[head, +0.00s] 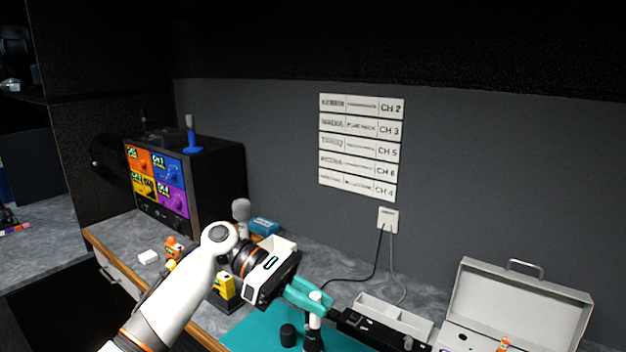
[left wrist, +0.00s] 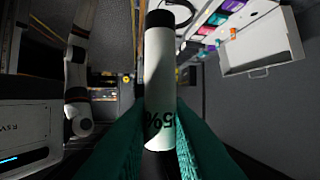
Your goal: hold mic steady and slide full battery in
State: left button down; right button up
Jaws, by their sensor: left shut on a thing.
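My left gripper (head: 318,301) has teal fingers and is above the teal mat (head: 258,334). It is shut on a white battery-like cylinder (head: 313,322) with a black end, held roughly upright. In the left wrist view the cylinder (left wrist: 159,80) stands between the teal fingers, its black end away from them. Its printed figure ends in "5%"; the rest is hidden. A microphone (head: 241,211) with a grey head stands behind my left wrist, its lower part hidden. A short black cylinder (head: 288,335) stands on the mat. My right gripper is in neither view.
A dark unit with a pale tray (head: 394,318) is right of the mat, with an open grey case (head: 520,300) beyond. Small orange and yellow items (head: 173,248) lie left of my arm. Cables hang from a wall socket (head: 388,219).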

pick_arm(q)
jog(key=shift+f, duration=0.1)
jog(key=shift+a+f, duration=0.1)
jog(key=shift+f, duration=0.1)
jog(key=s+a+f+n+t+h, duration=0.1)
jog(key=s+a+f+n+t, duration=0.4)
jog(key=a+f+n+t, duration=0.35)
jog(key=s+a+f+n+t+y, duration=0.2)
jog(key=s+a+t, duration=0.4)
jog(key=a, duration=0.4)
jog(key=shift+s+a+f+n, duration=0.15)
jog(key=shift+s+n, duration=0.35)
jog(key=shift+n, duration=0.35)
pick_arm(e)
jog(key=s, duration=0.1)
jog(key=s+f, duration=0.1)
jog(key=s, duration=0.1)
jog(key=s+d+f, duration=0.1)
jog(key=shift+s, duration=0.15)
